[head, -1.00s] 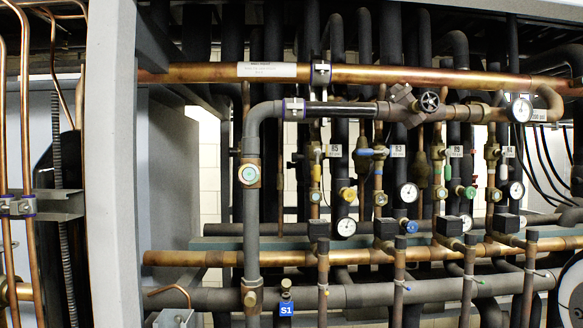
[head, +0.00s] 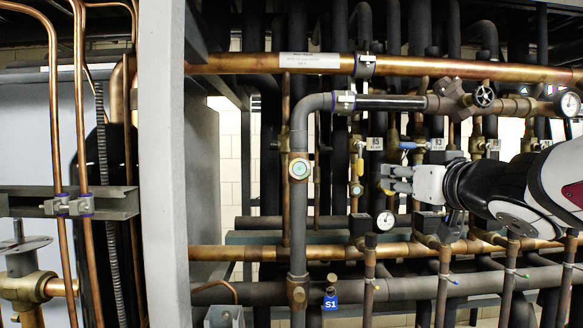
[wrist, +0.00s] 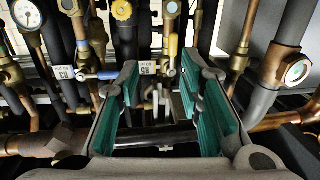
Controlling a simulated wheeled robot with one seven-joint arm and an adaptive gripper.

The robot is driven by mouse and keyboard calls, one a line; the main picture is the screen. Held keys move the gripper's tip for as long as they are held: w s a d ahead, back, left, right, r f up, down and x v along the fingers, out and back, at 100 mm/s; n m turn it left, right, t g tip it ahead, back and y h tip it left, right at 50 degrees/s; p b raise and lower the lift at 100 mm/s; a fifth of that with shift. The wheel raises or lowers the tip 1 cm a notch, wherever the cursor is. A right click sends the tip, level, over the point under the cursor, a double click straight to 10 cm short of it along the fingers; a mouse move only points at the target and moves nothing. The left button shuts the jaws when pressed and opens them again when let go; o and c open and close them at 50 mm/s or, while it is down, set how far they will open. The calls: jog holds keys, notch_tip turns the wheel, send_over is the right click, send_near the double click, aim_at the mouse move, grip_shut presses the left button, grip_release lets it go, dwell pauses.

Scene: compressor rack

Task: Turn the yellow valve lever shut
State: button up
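The yellow valve lever (head: 361,167) is a small narrow handle on a valve in the pipe rack, just below the R5 tag (head: 375,143). It also shows in the wrist view (wrist: 172,48), near the R5 tag and beyond my fingertips. My gripper (head: 384,180) points left in the head view, with its fingertips just right of the lever in the picture. In the wrist view my gripper (wrist: 160,78) is open, its teal-padded fingers well apart and nothing held between them. I see no contact with the lever.
A blue lever (head: 408,145) is close by, also in the wrist view (wrist: 100,75). A dark horizontal pipe (wrist: 160,138) runs behind my fingers. A grey post (head: 163,170) stands left.

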aim_at(361, 168)
jog(key=shift+n+y, duration=0.3)
jog(key=shift+y, duration=0.3)
jog(key=w+a, duration=0.1)
jog(key=w, duration=0.3)
jog(key=w+a+b, duration=0.1)
jog(key=w, duration=0.4)
jog(key=w+a+b, duration=0.1)
jog(key=w+a, duration=0.1)
jog(key=w, duration=0.3)
jog(key=shift+w+r, duration=0.1)
jog(key=shift+r, duration=0.15)
grip_shut()
